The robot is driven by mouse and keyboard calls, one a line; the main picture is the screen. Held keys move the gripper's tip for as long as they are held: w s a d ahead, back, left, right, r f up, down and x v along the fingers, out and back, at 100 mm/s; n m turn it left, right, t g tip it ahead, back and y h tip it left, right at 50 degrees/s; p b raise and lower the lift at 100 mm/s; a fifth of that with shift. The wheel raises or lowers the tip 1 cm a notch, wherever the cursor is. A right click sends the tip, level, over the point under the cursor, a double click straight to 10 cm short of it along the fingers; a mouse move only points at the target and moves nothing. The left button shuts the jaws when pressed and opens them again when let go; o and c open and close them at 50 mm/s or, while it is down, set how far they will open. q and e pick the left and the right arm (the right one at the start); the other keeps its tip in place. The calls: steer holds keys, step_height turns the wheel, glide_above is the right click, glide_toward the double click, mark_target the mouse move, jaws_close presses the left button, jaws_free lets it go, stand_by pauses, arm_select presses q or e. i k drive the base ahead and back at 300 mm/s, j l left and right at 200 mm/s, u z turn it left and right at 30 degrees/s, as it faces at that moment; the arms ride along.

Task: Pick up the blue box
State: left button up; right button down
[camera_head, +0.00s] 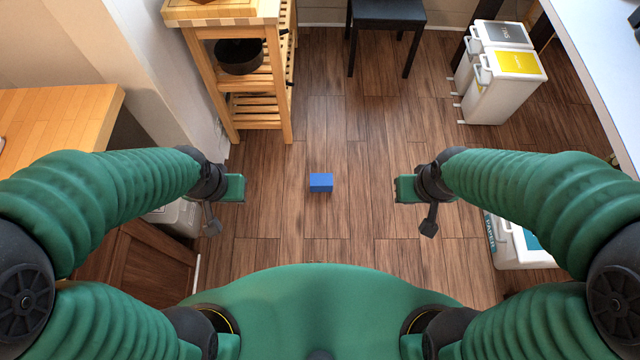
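The blue box (321,183) is small and lies on the wooden floor, near the middle of the head view. My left gripper (232,188) is to the left of the box, apart from it, with nothing seen in it. My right gripper (406,190) is to the right of the box, also apart from it and with nothing seen in it. The box is in full view between the two grippers. From this angle I cannot tell how far apart the fingers of either gripper are.
A wooden shelf cart (275,90) with a dark pot (239,57) stands at the back left. A black stool (388,14) is at the back. White bins (497,98) stand at the back right, and another bin (525,250) at the right. The floor around the box is clear.

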mark_target(319, 182)
steer(key=i+j+z, duration=0.3)
steer(key=i, duration=0.45)
steer(key=i+j+z, duration=0.3)
steer(key=i+j, duration=0.4)
